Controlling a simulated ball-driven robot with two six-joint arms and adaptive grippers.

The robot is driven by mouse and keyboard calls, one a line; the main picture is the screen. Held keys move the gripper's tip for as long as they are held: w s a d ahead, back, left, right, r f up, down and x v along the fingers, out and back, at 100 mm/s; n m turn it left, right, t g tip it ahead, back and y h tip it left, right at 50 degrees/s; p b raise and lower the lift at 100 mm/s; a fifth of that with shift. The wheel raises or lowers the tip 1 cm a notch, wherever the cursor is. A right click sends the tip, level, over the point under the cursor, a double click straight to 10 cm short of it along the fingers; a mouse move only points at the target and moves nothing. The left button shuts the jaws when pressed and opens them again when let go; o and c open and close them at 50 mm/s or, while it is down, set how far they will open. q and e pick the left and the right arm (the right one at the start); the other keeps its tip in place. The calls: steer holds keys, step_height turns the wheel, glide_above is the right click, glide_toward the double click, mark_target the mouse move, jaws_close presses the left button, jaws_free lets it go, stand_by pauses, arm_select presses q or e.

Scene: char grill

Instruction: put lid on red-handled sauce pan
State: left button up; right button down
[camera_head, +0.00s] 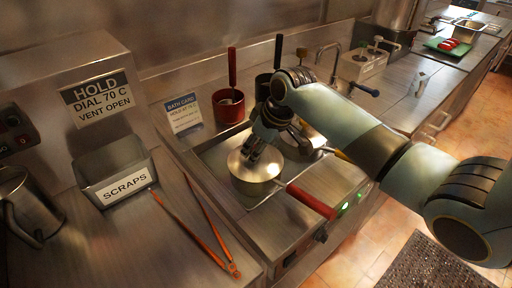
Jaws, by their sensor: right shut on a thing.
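The red-handled sauce pan (252,190) sits in the recessed bath of the steel counter, its red handle (311,202) pointing to the lower right. A shiny round lid (262,171) is over the pan's top, roughly level with its rim. I cannot tell whether it rests fully on the rim. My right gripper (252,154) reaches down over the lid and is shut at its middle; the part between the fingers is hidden. My left gripper is not in view.
A second pan (310,152) with a yellow handle stands just behind, partly hidden by my right arm. A red pot (228,108) stands behind the bath. A scraps bin (111,173) and orange-handled tongs (193,228) are on the left. A tap (330,50) rises at the back.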

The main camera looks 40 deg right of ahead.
steer(key=c, duration=0.9)
jaws_free()
steer(key=shift+c, duration=0.2)
steer(key=w+p+v, duration=0.1)
steer(key=p+v, duration=0.1)
steer(key=v, duration=0.7)
steer(key=w+r+p+v, duration=0.1)
steer(key=v, duration=0.8)
steer(key=shift+w+a+r+p, duration=0.2)
steer(key=shift+a+p, duration=0.05)
steer(key=shift+p, duration=0.15)
